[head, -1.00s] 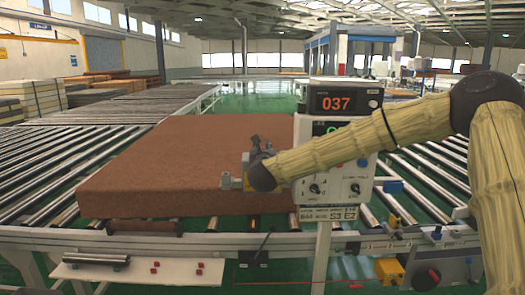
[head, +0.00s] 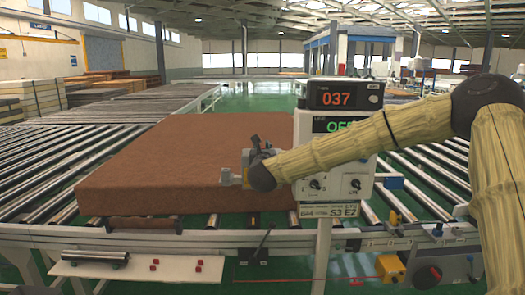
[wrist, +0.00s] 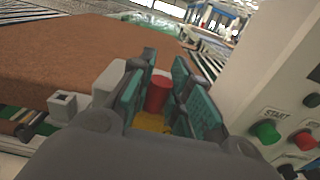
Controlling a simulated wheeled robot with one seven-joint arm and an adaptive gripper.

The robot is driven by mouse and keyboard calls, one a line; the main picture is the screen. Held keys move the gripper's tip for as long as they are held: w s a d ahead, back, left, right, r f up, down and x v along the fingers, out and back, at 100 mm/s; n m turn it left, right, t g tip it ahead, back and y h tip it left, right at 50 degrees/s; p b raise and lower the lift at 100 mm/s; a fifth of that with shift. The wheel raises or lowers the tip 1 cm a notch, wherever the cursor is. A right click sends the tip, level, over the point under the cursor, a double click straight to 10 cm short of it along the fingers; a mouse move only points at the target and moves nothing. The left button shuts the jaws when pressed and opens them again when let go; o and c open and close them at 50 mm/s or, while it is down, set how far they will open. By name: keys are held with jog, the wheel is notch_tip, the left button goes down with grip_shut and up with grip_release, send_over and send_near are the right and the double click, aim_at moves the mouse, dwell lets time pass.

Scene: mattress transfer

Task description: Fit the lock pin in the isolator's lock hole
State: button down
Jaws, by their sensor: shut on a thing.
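My gripper (head: 234,176) is over the right part of the brown mattress, just left of the control post. In the wrist view its green-padded fingers (wrist: 165,74) stand on either side of a red cylinder, taken to be the lock pin (wrist: 158,94), and are shut on it. A yellow part shows below the red one, between the fingers. The pin's lower end is hidden.
The brown mattress (head: 170,165) lies on the roller conveyor. The control post (head: 335,185) shows 037 and a green OFF, with START and other buttons on its panel. A white shelf (head: 135,267) at front left carries a dark roller and several small red blocks.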

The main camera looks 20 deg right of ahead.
jog(key=shift+f, duration=0.15)
jog(key=c, duration=1.3)
grip_release()
jog(key=shift+o, duration=0.2)
jog(key=shift+s, duration=0.1)
jog(key=v, duration=1.1)
jog(key=shift+s, duration=0.35)
jog(key=shift+a, duration=0.15)
